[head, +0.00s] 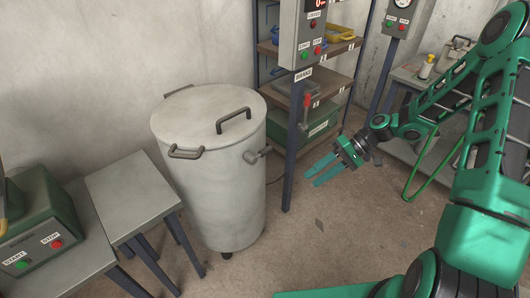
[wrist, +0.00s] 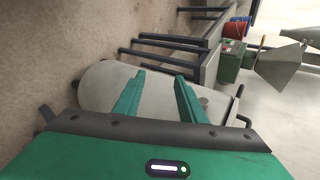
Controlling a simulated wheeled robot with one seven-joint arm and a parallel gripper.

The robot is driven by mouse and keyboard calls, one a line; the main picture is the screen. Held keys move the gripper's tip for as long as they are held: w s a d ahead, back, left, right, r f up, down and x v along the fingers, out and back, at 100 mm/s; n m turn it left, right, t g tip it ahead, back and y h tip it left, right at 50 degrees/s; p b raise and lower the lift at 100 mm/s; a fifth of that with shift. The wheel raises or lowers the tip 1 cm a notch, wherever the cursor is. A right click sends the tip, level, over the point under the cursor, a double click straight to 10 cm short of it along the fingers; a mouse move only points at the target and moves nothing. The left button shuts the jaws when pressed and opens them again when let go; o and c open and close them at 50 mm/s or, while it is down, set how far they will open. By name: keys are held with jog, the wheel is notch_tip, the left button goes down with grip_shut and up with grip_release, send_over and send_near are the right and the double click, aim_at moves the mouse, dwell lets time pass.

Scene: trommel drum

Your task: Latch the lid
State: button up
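The pale grey trommel drum (head: 215,205) stands upright on the floor, left of centre in the head view. Its round lid (head: 195,112) lies on top with a dark bar handle (head: 234,118). A grey latch lever with a rounded end (head: 257,154) sticks out from the drum's upper right side. My gripper (head: 312,177) is open and empty, right of the drum and apart from the latch. In the wrist view the drum (wrist: 100,88) lies beyond my open fingers (wrist: 159,78), which hide part of it. Whether the latch is engaged I cannot tell.
A post with a control box (head: 311,35) stands behind, between drum and gripper. A shelf rack (head: 335,85) is at the back. A grey side table (head: 133,195) and a green start/stop box (head: 40,220) are at left.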

jog(key=w+a+f+y, duration=0.1)
jog(key=w+a+y, duration=0.2)
jog(key=a, duration=0.1)
jog(key=m+t+y, duration=0.1)
jog(key=t+y, duration=0.3)
jog(key=y, duration=0.2)
send_near(265, 150)
jog(key=a, duration=0.3)
jog(key=w+a, duration=0.1)
jog(key=a, duration=0.5)
jog(key=shift+w+a, duration=0.15)
jog(key=shift+a, duration=0.25)
grip_shut()
